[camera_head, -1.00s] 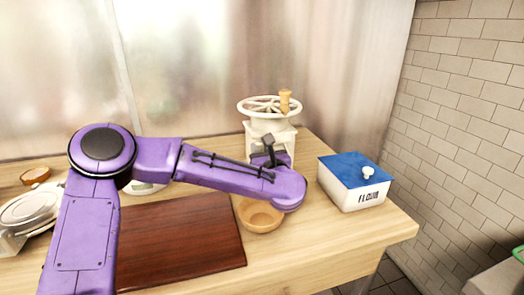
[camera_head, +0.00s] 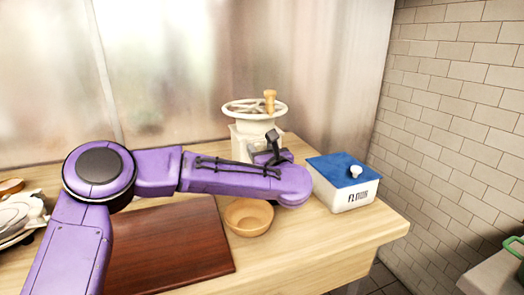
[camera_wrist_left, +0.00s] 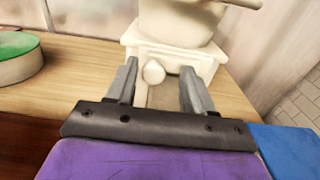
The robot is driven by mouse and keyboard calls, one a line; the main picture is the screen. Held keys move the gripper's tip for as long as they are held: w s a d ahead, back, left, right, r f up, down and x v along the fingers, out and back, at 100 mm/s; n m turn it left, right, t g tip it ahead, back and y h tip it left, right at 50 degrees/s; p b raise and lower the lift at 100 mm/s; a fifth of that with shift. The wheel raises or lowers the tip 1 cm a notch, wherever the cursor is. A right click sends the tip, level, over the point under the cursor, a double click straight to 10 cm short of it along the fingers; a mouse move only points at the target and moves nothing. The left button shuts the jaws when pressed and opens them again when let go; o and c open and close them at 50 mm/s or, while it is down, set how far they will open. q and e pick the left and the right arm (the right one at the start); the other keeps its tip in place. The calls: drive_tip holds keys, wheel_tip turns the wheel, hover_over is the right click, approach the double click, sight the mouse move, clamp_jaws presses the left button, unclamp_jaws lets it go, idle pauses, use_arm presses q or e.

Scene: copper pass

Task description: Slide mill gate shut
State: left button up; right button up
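The cream mill (camera_head: 247,140) stands at the back of the wooden counter, with a spoked wheel and a wooden crank knob on top. In the left wrist view, the mill's square base (camera_wrist_left: 195,58) fills the top centre. A pale round knob (camera_wrist_left: 153,72) sticks out of its front, apparently on the gate. My left gripper (camera_wrist_left: 159,76) is open, its two fingers either side of the knob; I cannot tell whether they touch it. In the head view, my purple forearm largely hides this gripper (camera_head: 266,156) and the mill's lower front. My right gripper is not in view.
A white flour box with a blue lid (camera_head: 343,169) stands right of the mill. A wooden bowl (camera_head: 248,218) sits in front, beside a dark red board (camera_head: 175,245). A green-topped round object (camera_wrist_left: 15,58) lies left of the mill. A tiled wall (camera_head: 450,110) bounds the right.

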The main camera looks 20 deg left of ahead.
use_arm(q)
drive_tip(key=b+v, duration=0.2)
drive_tip(key=v, duration=0.8)
drive_tip(key=shift+s+d+b, duration=0.2)
drive_tip(key=shift+b, duration=0.1)
